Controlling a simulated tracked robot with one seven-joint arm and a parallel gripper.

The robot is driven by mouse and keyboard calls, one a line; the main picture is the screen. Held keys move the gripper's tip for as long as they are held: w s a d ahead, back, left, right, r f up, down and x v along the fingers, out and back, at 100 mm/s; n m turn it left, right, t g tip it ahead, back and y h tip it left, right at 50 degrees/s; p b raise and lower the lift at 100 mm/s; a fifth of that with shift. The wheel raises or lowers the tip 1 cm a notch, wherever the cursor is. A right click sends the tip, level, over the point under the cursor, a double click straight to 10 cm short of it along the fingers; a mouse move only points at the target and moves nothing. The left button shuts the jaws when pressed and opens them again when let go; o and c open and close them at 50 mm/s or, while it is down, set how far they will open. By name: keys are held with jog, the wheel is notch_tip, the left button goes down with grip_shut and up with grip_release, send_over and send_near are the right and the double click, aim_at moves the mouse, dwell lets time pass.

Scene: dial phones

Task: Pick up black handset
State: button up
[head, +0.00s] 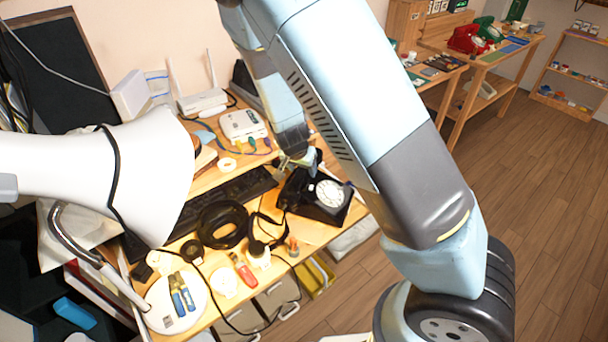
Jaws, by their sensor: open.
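A black dial phone (331,211) with a white dial stands on the wooden desk, in the middle of the head view. The black handset (291,190) seems to lie across the top of the phone; my gripper and arm crowd it, and its far part is hard to make out. My gripper (300,161) is small in the view and points down just above the phone's back left part. It is open. I cannot tell whether its fingers are around the handset or only over it.
A big white lamp shade (148,165) fills the left. Red (467,40) and green (487,28) phones stand on a far table.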

jog(key=shift+x, duration=0.8)
jog(key=shift+c, duration=0.4)
